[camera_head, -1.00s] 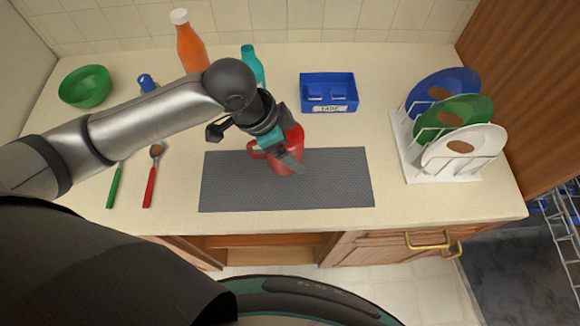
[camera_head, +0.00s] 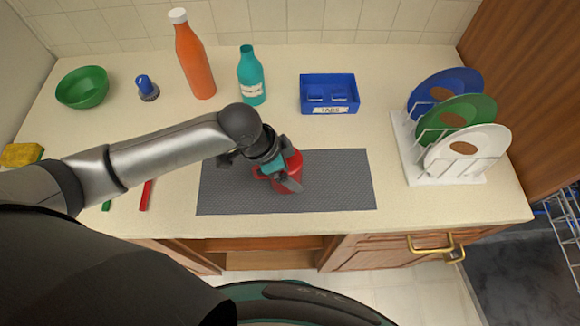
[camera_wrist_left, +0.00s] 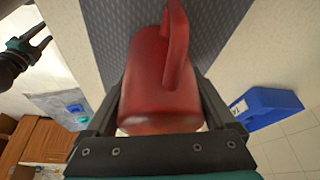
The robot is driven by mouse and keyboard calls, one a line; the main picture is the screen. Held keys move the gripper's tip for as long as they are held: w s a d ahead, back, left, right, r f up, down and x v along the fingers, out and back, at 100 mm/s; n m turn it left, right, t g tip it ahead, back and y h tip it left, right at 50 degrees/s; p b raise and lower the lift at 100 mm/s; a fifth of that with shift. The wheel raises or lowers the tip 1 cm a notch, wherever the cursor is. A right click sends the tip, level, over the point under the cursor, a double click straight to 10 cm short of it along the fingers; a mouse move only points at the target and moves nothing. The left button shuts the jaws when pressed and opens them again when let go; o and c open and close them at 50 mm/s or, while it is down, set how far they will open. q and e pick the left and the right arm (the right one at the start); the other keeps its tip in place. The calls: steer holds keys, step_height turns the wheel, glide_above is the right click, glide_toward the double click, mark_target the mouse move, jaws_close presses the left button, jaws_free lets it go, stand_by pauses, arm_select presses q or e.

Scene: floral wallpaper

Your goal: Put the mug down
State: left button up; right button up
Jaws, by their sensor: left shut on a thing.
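The red mug (camera_head: 293,170) is in my left gripper (camera_head: 285,182) over the middle of the grey mat (camera_head: 335,185). The gripper is shut on the mug, one finger on each side of its body. In the left wrist view the mug (camera_wrist_left: 165,75) fills the middle between the two fingers, with its handle toward the camera and the mat (camera_wrist_left: 110,25) behind it. From the head view I cannot tell whether the mug's base touches the mat. My right gripper is not in the head view.
A blue box (camera_head: 328,95) stands behind the mat. A rack (camera_head: 440,172) with blue, green and white plates is at right. An orange bottle (camera_head: 193,60), teal bottle (camera_head: 251,78) and green bowl (camera_head: 82,88) stand at back left. The counter's front edge runs close before the mat.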

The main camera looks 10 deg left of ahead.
arm_select(q)
steer(key=o, duration=1.4)
steer(key=shift+c, duration=0.2)
steer(key=p+v, duration=0.2)
steer(key=v, duration=1)
steer(key=shift+d+r, duration=0.1)
steer(key=shift+r, duration=0.05)
